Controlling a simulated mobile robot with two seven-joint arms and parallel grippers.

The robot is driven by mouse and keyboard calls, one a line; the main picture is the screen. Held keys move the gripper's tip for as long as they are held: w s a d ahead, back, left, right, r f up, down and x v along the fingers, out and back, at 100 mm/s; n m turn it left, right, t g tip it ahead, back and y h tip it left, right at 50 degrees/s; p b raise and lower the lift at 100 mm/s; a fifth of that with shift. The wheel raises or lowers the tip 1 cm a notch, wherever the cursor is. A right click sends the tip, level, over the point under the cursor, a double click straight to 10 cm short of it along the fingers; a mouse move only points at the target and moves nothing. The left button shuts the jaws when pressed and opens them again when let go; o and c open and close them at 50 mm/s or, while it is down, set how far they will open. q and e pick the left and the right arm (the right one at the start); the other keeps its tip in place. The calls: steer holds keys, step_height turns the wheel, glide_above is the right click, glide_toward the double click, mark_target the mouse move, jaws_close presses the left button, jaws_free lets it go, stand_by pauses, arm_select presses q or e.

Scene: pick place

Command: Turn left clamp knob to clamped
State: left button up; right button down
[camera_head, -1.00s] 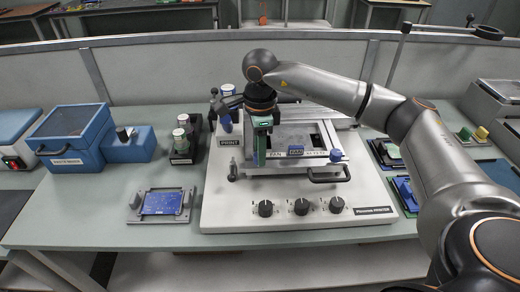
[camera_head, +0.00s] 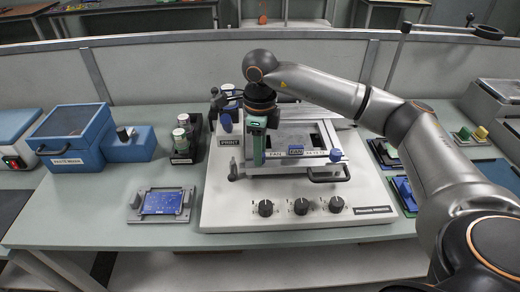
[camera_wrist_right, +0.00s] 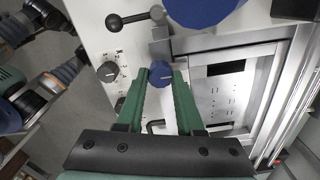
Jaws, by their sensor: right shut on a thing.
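The left clamp knob (camera_wrist_right: 160,74) is small, round and blue with a pale mark. It sits between my right gripper's green fingertips in the right wrist view, at the left of the printer's frame. My right gripper (camera_head: 257,160) points down at the frame's left side in the head view and is shut on this knob. Its fingers hide the knob there. The white printer (camera_head: 225,211) stands on the bench. A second blue knob (camera_head: 336,155) is at the frame's right side. My left gripper is not in view.
Three black dials (camera_head: 301,206) line the printer's front. A black handle (camera_head: 329,175) sticks out below the frame. A small fixture with a blue board (camera_head: 163,203) lies left of the printer, and a jar holder (camera_head: 185,145) stands behind it.

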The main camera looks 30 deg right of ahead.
steer(key=c, duration=0.5)
jaws_free()
steer(key=shift+c, duration=0.2)
step_height(320, 180, up, 13)
steer(key=shift+f, duration=0.2)
steer(key=shift+s+f, duration=0.1)
